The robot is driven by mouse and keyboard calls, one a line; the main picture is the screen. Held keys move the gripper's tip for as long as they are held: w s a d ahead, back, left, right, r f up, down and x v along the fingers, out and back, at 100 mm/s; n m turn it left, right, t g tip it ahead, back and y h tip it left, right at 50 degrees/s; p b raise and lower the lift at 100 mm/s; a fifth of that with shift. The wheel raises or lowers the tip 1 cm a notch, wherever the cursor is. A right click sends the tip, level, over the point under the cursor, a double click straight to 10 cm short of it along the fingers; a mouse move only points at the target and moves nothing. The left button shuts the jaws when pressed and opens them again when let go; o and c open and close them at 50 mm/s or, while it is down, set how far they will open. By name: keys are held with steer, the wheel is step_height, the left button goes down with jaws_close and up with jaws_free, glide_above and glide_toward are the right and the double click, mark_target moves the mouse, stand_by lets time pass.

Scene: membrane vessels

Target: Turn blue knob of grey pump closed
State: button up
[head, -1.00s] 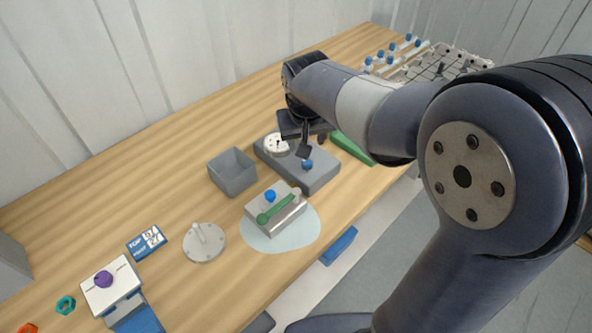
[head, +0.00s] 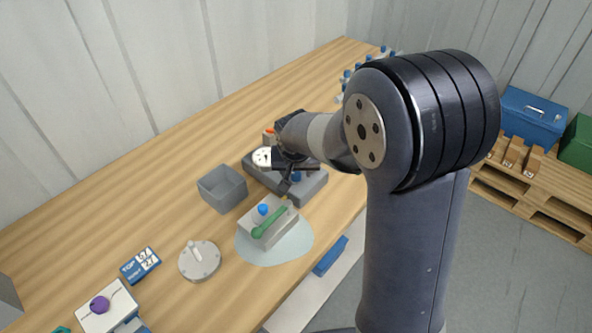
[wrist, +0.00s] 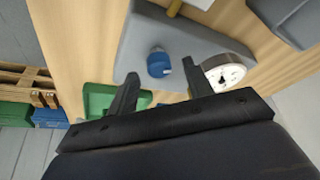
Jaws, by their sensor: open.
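The grey pump (head: 310,190) is a low grey block on the table with a round white dial (head: 263,157). Its blue knob (head: 297,177) is partly covered by my gripper in the head view. In the wrist view the knob (wrist: 158,65) sits upright on the grey body (wrist: 185,40), with the dial (wrist: 224,75) to its right. My gripper (wrist: 160,73) is open and empty. Its fingers appear on either side of the knob in the wrist view; whether they touch it, or how high they are above it, I cannot tell.
A grey open bin (head: 222,190) stands left of the pump. A grey box with a green lever (head: 270,222) and its own blue knob (head: 263,209) stands on a pale patch in front. A round grey lid (head: 200,262) lies left.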

steer(key=shift+w+f, duration=0.25)
steer(key=shift+f, duration=0.3)
steer(key=shift+c, duration=0.6)
steer(key=c, duration=0.9)
